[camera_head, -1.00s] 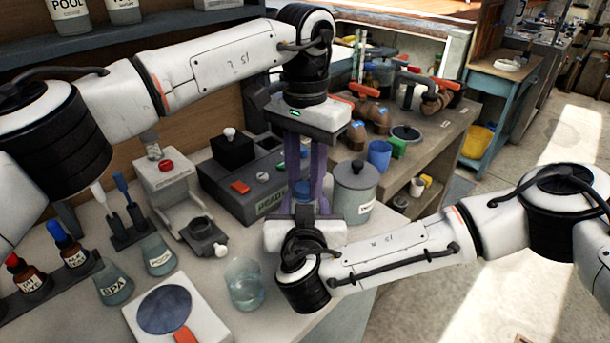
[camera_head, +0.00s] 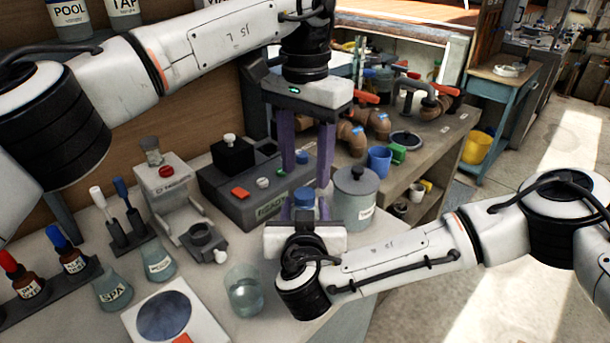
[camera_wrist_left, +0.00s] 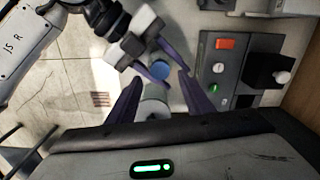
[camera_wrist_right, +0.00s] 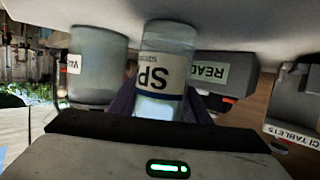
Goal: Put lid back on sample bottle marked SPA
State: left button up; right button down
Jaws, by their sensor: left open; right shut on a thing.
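The sample bottle stands in my right gripper (camera_head: 305,214), whose purple fingers are shut on it. In the right wrist view the clear bottle (camera_wrist_right: 166,50) appears upside down, with a label whose visible letters read SP. A blue lid (camera_head: 303,196) is on top of the bottle; it also shows from above in the left wrist view (camera_wrist_left: 160,69). How firmly it is seated, I cannot tell. My left gripper (camera_head: 306,176) is open and empty above the lid, its fingers pointing down and spread apart.
A grey lidded canister (camera_head: 356,198) stands close right of the bottle. A dark reader box (camera_head: 258,190) is behind left.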

pick_arm(q)
jog(key=shift+r, duration=0.1)
jog(key=shift+c, duration=0.4)
jog(key=n, duration=0.5)
jog(key=shift+r+n, duration=0.2)
jog(key=shift+n, duration=0.1)
jog(key=n, duration=0.4)
jog(key=shift+r, duration=0.15)
jog(key=n, duration=0.5)
jog(key=shift+r, duration=0.15)
jog(key=n, duration=0.6)
jog(key=shift+r+n, duration=0.25)
jog(key=shift+n, duration=0.05)
jog(key=n, duration=0.4)
jog(key=shift+r, duration=0.15)
jog(key=n, duration=0.7)
jog(key=shift+r, duration=0.3)
jog(key=n, duration=0.6)
jog(key=shift+r, duration=0.25)
jog(key=n, duration=0.5)
jog(key=shift+r, duration=0.15)
